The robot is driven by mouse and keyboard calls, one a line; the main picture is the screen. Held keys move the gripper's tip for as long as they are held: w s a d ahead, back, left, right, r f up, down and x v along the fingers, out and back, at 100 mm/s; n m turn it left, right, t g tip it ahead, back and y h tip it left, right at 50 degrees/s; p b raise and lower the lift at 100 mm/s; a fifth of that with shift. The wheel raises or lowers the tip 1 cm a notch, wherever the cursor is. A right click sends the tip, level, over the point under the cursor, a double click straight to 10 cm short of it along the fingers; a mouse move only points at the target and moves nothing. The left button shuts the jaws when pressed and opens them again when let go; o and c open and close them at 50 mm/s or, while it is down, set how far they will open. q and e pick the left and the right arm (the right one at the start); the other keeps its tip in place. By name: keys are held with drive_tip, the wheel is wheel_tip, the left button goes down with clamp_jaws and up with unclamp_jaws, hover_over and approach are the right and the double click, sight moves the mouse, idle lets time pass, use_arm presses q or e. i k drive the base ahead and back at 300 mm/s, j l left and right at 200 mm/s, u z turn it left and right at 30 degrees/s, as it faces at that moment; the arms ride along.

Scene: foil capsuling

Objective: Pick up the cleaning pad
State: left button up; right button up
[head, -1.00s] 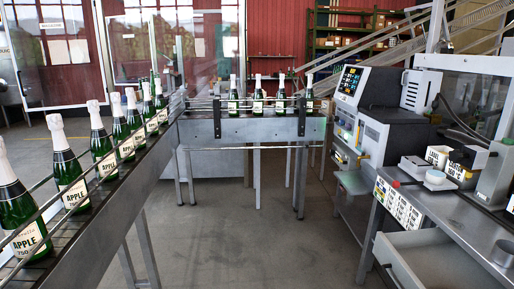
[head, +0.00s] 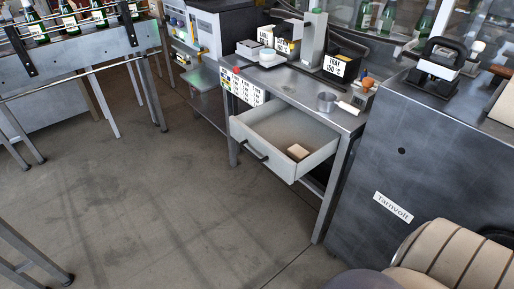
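A small beige block (head: 298,152), which looks like the cleaning pad, lies in the open drawer (head: 258,163) under the metal workbench. It rests on the drawer floor near the front right corner. The rest of the drawer floor looks empty. Neither of my grippers is in view.
A grey cabinet (head: 390,165) marked Tarnvolt stands at right. A cream striped padded shape (head: 450,258) fills the lower right. The floor (head: 150,200) before the drawer is clear.

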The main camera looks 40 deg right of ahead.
sight(297, 152)
drive_tip(key=z, duration=1.45)
